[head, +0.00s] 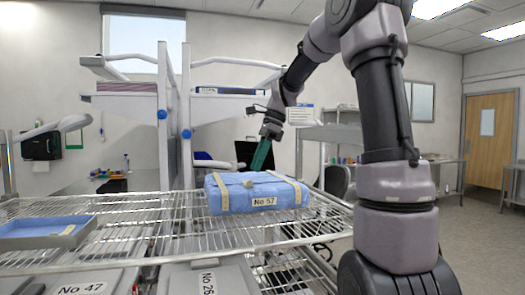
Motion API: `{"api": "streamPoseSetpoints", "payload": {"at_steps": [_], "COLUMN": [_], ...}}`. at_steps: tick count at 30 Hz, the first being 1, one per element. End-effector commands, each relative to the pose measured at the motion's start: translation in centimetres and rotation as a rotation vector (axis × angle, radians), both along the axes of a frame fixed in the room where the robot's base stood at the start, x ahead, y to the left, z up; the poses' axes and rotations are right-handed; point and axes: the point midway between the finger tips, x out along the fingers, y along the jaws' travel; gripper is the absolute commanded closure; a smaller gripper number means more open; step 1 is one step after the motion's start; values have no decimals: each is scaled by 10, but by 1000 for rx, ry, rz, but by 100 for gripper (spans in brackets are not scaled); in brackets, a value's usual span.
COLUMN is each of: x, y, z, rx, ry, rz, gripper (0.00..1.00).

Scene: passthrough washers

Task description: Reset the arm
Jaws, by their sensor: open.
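My arm rises at the right of the head view, bends over at the top and reaches down toward the middle. My gripper (262,155) hangs at its end, above and slightly behind a blue wrapped pack (240,200). The pack has beige tape strips and a label reading No 57. It lies flat on a wire rack (140,230). The gripper appears apart from the pack and holds nothing that I can see. Its fingertips are small in the view.
A grey tray (85,235) with blue contents sits on the rack at left. Grey lidded containers labelled No 47 (82,288) and No 26 (205,280) are at the front. White shelf frames (163,120) stand behind. Open floor (470,240) lies at right, before a wooden door (490,140).

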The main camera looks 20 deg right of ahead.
Motion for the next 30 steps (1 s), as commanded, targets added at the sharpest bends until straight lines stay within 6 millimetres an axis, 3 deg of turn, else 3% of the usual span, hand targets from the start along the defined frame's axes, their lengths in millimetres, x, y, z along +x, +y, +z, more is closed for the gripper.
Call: {"api": "streamPoseSetpoints", "payload": {"at_steps": [6, 14, 17, 22, 30], "x": [0, -7, -24, -71, -145], "y": [-16, -22, -19, -16, -19], "z": [38, 57, 60, 61, 47], "rx": [-1, -12, -44, -135, -305], "ry": [-3, -26, -92, -274, -560], "rz": [-1, 26, 97, 299, 637], "gripper": [60, 60, 60, 60, 60]}}
